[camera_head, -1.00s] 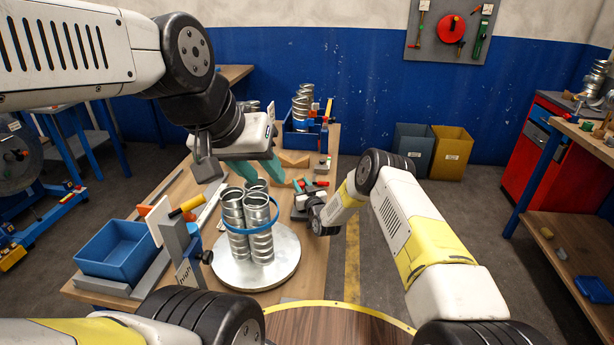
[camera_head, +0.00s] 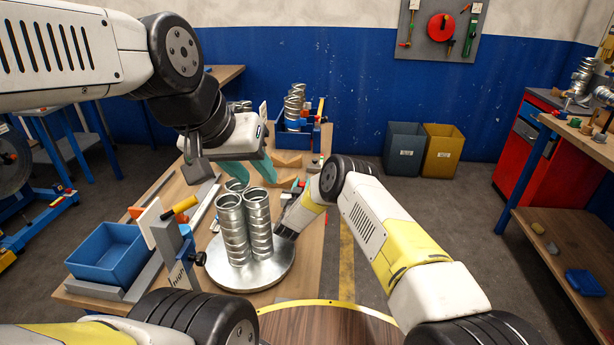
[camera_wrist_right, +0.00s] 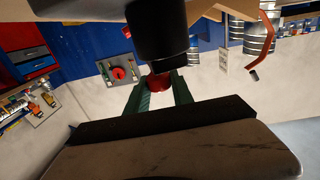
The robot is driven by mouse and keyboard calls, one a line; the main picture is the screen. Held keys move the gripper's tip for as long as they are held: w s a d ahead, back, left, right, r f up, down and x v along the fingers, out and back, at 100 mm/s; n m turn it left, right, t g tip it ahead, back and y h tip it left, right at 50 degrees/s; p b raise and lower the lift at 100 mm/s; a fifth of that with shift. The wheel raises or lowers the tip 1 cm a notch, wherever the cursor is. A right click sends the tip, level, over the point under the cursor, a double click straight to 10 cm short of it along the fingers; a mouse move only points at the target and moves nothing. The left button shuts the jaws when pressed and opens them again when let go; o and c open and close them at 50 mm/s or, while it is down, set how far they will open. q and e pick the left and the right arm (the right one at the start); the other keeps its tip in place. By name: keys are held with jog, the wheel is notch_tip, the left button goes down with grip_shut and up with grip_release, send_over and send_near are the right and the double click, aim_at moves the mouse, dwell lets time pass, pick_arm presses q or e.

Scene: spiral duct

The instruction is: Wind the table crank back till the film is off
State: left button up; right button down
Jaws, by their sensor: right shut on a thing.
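Upright silvery spiral ducts (camera_head: 258,228) stand close together on a round metal turntable (camera_head: 228,277). No blue film band shows around them in the head view; their far sides are hidden. My right arm reaches to the turntable's right edge, and its fingertips are hidden there. In the right wrist view my right gripper (camera_wrist_right: 160,92) has green fingers shut on a small red piece (camera_wrist_right: 158,82), with a black cylinder in front. I cannot make out the crank's shape. My left gripper (camera_head: 254,170) hangs behind the ducts, its teal fingers apart and empty.
A blue bin (camera_head: 108,253) and a post with a yellow-handled tool (camera_head: 180,206) stand left of the turntable. A blue crate (camera_head: 295,138) with ducts stands at the table's far end. Grey and yellow bins (camera_head: 443,150) stand on the floor beyond.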

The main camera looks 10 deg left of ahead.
dwell(0.3)
jog(key=c, duration=1.1)
grip_release()
jog(key=shift+r, duration=0.35)
notch_tip(320, 180, up, 3)
jog(key=s+d+r, duration=0.1)
jog(key=s+d, duration=0.1)
jog(key=s, duration=1.4)
jog(key=shift+d+r, duration=0.15)
jog(key=shift+d, duration=0.1)
